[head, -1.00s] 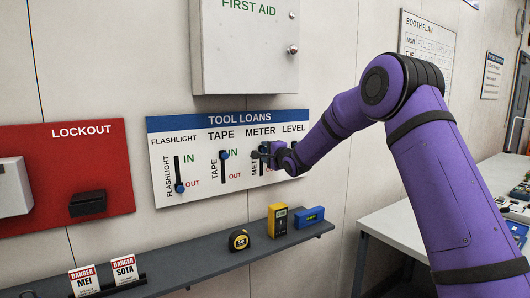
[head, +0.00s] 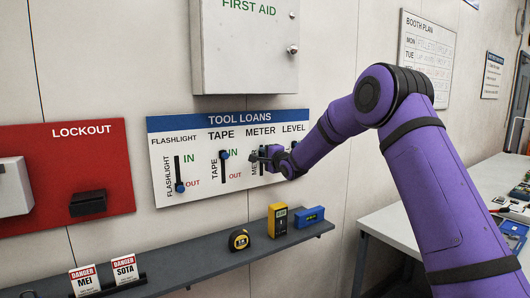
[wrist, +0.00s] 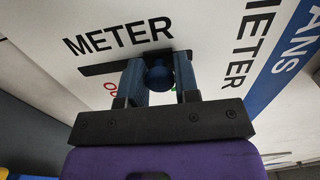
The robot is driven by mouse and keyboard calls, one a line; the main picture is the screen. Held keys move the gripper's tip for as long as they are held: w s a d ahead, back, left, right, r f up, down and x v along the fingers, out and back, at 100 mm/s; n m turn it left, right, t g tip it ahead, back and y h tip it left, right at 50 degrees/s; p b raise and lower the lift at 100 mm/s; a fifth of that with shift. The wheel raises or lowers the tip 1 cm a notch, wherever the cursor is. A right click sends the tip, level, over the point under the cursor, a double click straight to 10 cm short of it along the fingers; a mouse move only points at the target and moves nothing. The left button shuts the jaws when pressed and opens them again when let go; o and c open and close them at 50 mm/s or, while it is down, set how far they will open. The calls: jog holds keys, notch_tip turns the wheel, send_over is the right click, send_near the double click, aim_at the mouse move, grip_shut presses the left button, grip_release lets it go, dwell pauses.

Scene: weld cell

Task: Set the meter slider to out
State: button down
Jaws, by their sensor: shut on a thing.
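The METER slider's blue knob (wrist: 158,76) sits between the two fingers of my gripper (wrist: 158,66) in the wrist view. The gripper is shut on it. The knob's dark slot (wrist: 98,70) runs on toward the OUT side, left in that view; the knob is nearer the IN end. The OUT and IN words are mostly hidden behind my fingers. In the head view my gripper (head: 260,157) covers the METER knob on the TOOL LOANS board (head: 205,190).
The TAPE knob (head: 224,155) is up at IN; the FLASHLIGHT knob (head: 180,188) is down at OUT. The LEVEL slider is largely behind my arm. A shelf (head: 200,262) below holds a tape measure (head: 239,240), yellow meter (head: 278,221) and blue level (head: 310,215).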

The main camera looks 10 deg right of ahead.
aim_at(261, 172)
notch_tip(261, 172, down, 8)
jog(key=shift+r, duration=0.1)
jog(key=c, duration=0.9)
grip_release()
jog(key=v, duration=1)
jog(key=shift+s+d, duration=0.15)
jog(key=shift+s, duration=0.25)
